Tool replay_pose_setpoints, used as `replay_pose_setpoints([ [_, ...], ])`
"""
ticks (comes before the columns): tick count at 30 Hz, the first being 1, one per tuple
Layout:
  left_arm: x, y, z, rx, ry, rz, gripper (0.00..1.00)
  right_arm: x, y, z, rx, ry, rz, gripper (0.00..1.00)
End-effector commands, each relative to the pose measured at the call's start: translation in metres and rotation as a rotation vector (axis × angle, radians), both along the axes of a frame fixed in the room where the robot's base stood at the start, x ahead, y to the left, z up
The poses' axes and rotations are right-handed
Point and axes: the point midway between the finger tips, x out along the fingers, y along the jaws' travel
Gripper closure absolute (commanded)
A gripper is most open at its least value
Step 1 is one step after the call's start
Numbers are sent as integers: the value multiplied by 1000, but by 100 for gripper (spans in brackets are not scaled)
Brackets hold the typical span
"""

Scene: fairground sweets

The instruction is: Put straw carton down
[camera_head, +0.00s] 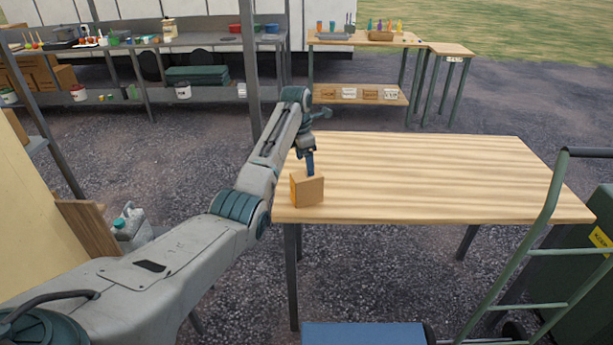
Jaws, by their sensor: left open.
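The straw carton (308,191), a small brown box with an orange-yellow side, stands upright on the wooden table (430,175) near its left front corner. My left gripper (310,168) points down right at the carton's top edge. Its jaws are open, and the fingertips are small and partly hidden behind the carton. I cannot tell whether they touch it. My right gripper is not in view.
The rest of the tabletop is bare. A green hand truck (535,240) stands at the right front, beside a dark green bin (575,280). A blue box (362,334) sits below the front edge. Shelves (165,43) and another table (365,39) stand behind.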

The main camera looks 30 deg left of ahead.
Motion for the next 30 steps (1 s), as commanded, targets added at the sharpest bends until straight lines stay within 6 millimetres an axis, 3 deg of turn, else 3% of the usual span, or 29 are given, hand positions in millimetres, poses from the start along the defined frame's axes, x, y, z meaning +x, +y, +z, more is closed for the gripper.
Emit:
replay_pose_setpoints([
  [6, -2, 2, 24, 0, 0, 1, 26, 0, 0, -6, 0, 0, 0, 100],
  [17, -2, 1, 24, 9, -18, -20, 26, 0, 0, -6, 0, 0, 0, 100],
  [20, 2, -3, 15, 47, -101, -105, 26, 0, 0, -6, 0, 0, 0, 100],
  [24, 6, -18, 1, 179, -326, -345, 26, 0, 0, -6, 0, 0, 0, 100],
  [30, -5, -44, 7, 416, -617, -661, 26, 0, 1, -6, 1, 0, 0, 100],
])
